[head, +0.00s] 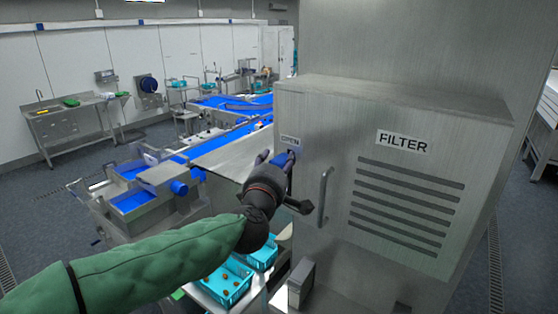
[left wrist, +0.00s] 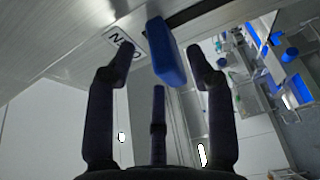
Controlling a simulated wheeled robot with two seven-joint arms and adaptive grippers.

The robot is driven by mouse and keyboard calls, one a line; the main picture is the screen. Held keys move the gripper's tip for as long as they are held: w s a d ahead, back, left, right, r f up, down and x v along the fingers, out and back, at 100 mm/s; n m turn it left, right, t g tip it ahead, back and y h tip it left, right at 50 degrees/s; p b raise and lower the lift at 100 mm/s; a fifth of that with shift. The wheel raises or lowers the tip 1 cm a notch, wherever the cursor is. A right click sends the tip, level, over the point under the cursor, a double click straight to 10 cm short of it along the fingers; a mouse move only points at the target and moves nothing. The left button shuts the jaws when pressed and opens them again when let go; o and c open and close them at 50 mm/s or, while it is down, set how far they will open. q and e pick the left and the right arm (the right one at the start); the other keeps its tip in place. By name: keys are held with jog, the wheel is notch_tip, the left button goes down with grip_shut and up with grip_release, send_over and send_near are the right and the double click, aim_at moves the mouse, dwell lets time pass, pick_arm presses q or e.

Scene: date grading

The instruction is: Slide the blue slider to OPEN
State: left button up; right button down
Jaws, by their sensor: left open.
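The blue slider (left wrist: 165,52) shows in the left wrist view as an upright blue block on the metal cabinet's face. My left gripper (head: 278,160) is open, with its fingers on either side of the slider; I cannot tell whether they touch it. In the head view the fingers largely cover the slider. The OPEN label (head: 290,141) is on the cabinet just above the fingers. It also shows in part, upside down, beside the slider in the left wrist view (left wrist: 128,42). My right gripper is not in view.
The cabinet (head: 320,110) has a handle (head: 325,196) right of my gripper, a FILTER label (head: 404,142) and vent slots. Blue crates (head: 232,283) with dates stand below my arm. A conveyor with blue belts (head: 215,140) runs behind.

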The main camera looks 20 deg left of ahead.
pick_arm(q)
jog(key=s, duration=1)
jog(key=shift+d, duration=0.2)
jog(key=w+d+f+m+g+h+b, duration=0.1)
jog(key=w+d+f+m+g+b, duration=0.2)
jog(key=f, duration=1)
jog(key=w+f+m+b, duration=0.3)
jog(key=w+f+b, duration=0.15)
jog(key=f, duration=0.85)
notch_tip(320, 180, down, 27)
jog(key=s+m+g+h+b, duration=0.1)
jog(key=s+m+g+b, duration=0.1)
jog(key=m+g+b, duration=0.4)
jog(key=s+d+f+m+g+h+b, duration=0.15)
jog(key=s+f+b, duration=0.3)
jog(key=f, duration=0.85)
jog(key=s+f+g+b, duration=0.2)
jog(key=s+f+b, duration=0.25)
jog(key=f, duration=0.85)
jog(key=s+d+f+m+g+h+b, duration=0.1)
jog(key=s+f+g+b, duration=0.4)
jog(key=s+f, duration=1.1)
jog(key=shift+s+d+f+m, duration=0.25)
jog(key=shift+d+f+m, duration=0.35)
jog(key=shift+m, duration=0.25)
